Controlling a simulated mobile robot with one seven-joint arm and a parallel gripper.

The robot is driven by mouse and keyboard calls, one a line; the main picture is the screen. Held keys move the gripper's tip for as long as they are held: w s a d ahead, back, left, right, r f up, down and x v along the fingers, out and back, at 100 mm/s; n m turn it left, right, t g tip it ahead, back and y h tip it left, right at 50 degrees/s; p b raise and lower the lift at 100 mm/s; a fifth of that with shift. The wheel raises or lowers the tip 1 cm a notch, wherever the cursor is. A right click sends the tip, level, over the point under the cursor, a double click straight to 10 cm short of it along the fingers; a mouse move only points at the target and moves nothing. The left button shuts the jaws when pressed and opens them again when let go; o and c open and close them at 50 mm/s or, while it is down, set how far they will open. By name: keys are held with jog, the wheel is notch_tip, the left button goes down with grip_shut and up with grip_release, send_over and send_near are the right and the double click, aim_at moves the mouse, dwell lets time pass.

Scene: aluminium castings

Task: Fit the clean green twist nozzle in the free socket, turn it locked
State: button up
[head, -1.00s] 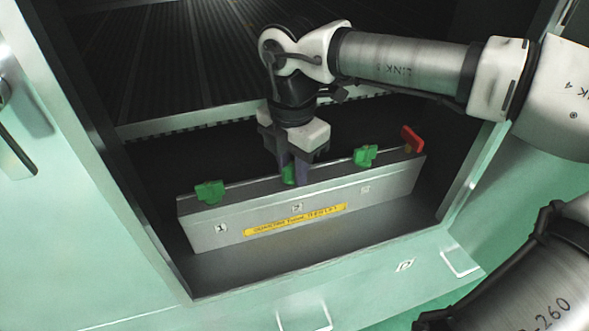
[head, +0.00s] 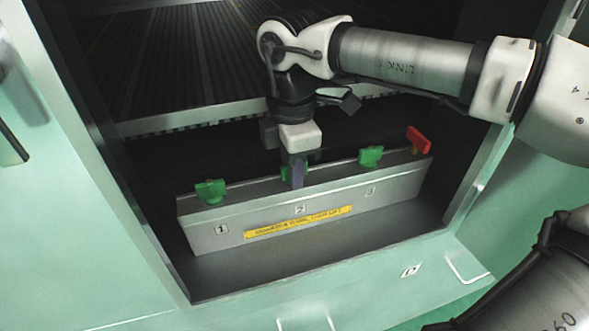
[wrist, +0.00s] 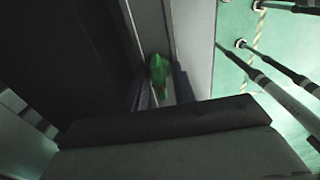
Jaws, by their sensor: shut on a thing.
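My gripper (head: 297,172) is above the middle of the grey manifold bar (head: 270,215), at the position marked 2. It is shut on a green twist nozzle (head: 285,173), mostly hidden behind a finger in the head view. In the wrist view the green nozzle (wrist: 158,72) shows between the two fingers (wrist: 161,90), over the bar's top. Its lower end is at the bar top; the socket is hidden, so I cannot tell how deep it sits. Other green nozzles stand at position 1 (head: 210,192) and position 3 (head: 371,156).
A red handle (head: 418,140) stands at the bar's right end. A yellow label (head: 298,221) is on the bar's front. The bar lies inside a cabinet opening with a light green frame (head: 80,220). Dark slats (head: 200,60) lie behind. Hoses (wrist: 275,80) show in the wrist view.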

jog(key=shift+s+d+m, duration=0.1)
jog(key=shift+d+m, duration=0.15)
jog(key=shift+m, duration=0.05)
